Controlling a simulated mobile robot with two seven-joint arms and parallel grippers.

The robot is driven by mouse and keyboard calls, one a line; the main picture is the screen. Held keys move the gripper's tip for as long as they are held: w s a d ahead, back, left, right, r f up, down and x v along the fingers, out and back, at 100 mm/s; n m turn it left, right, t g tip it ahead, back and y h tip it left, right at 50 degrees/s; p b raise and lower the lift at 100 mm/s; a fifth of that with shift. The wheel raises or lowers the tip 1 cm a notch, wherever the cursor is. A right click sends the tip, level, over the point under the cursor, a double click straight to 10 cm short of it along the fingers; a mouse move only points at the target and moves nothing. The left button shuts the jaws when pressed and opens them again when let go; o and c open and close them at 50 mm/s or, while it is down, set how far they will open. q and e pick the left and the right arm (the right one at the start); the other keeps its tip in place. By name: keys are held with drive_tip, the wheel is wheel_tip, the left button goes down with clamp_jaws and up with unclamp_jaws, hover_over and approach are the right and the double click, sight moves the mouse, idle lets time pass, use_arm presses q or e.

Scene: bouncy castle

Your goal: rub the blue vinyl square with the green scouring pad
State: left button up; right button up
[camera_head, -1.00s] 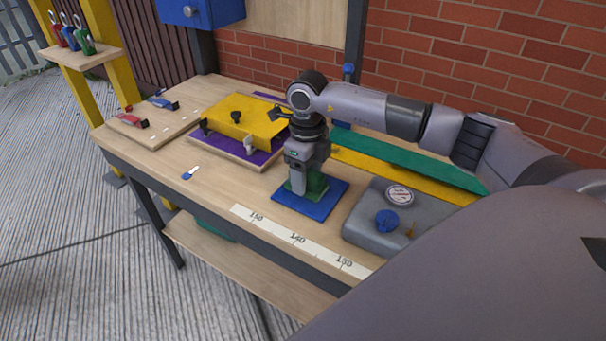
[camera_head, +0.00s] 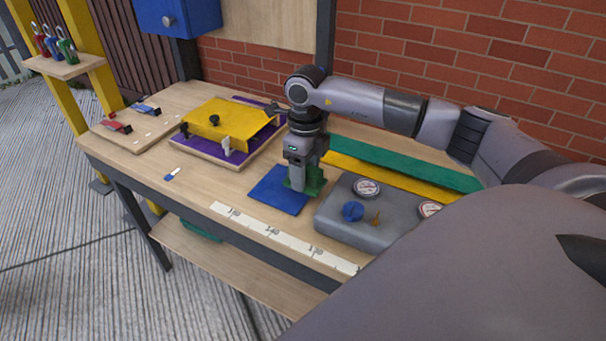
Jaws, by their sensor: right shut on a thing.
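The blue vinyl square (camera_head: 277,192) lies flat on the workbench near its front edge. My right gripper (camera_head: 300,186) points down over the right part of the square, shut on the green scouring pad (camera_head: 317,182). The pad sits low at the right side of the square and seems to touch it; the gripper hides part of the pad. My left gripper is not in view.
A grey box with gauges and a blue knob (camera_head: 352,211) stands close to the right of the pad. A yellow piece on a purple board (camera_head: 183,147) lies to the left. A white measuring strip (camera_head: 269,230) runs along the front edge.

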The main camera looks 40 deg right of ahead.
drive_tip(key=shift+d+r+p, duration=0.1)
drive_tip(key=shift+r+p, duration=1.45)
drive_tip(key=shift+r, duration=1)
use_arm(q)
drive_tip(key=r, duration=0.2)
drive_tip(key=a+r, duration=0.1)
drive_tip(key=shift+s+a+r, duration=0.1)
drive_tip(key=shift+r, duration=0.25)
